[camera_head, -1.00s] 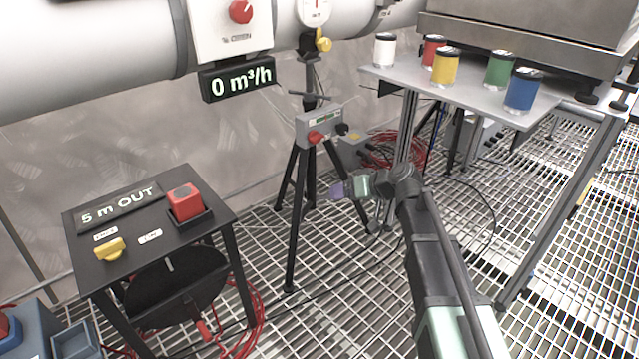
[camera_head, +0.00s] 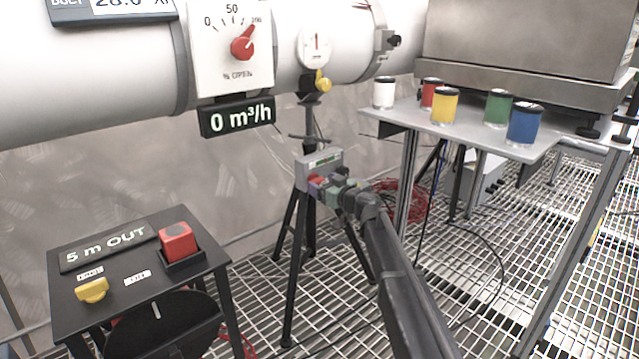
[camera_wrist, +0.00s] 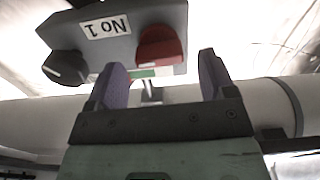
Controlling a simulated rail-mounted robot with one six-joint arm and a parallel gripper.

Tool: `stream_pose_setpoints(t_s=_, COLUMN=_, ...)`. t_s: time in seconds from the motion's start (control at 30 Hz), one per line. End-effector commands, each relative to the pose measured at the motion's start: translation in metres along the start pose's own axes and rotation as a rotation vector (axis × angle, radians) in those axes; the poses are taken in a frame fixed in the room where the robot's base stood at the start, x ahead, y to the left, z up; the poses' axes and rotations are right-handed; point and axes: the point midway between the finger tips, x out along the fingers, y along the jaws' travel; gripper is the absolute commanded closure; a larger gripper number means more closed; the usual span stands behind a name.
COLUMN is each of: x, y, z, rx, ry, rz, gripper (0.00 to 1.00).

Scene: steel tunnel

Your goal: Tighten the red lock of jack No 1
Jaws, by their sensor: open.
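The jack's grey control box (camera_head: 330,164) sits on a black tripod under the pipe. In the wrist view the box (camera_wrist: 100,32) carries an upside-down "No 1" label (camera_wrist: 105,27), a black knob (camera_wrist: 65,67) and the red lock (camera_wrist: 160,46). My gripper (camera_wrist: 158,80) is open, its two purple fingers apart and empty. I cannot tell whether anything touches. In the head view my gripper (camera_head: 318,186) is at the front of the box and hides part of it.
A black table (camera_head: 140,265) with a yellow knob (camera_head: 92,289) and red block (camera_head: 176,241) stands left. A grey shelf (camera_head: 400,112) with several coloured cans is right of the tripod. A large white pipe (camera_head: 110,75) runs behind. Red cable lies on the grating.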

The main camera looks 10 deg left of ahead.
Motion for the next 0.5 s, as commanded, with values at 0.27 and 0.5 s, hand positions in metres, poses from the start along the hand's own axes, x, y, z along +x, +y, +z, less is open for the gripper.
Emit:
stream_pose_setpoints(t_s=0.27, x=0.021, y=0.000, z=0.000, rx=0.000, ry=0.000, rz=0.001, gripper=0.23)
stream_pose_setpoints(t_s=0.5, x=0.020, y=0.000, z=0.000, rx=0.000, ry=0.000, rz=0.001, gripper=0.45)
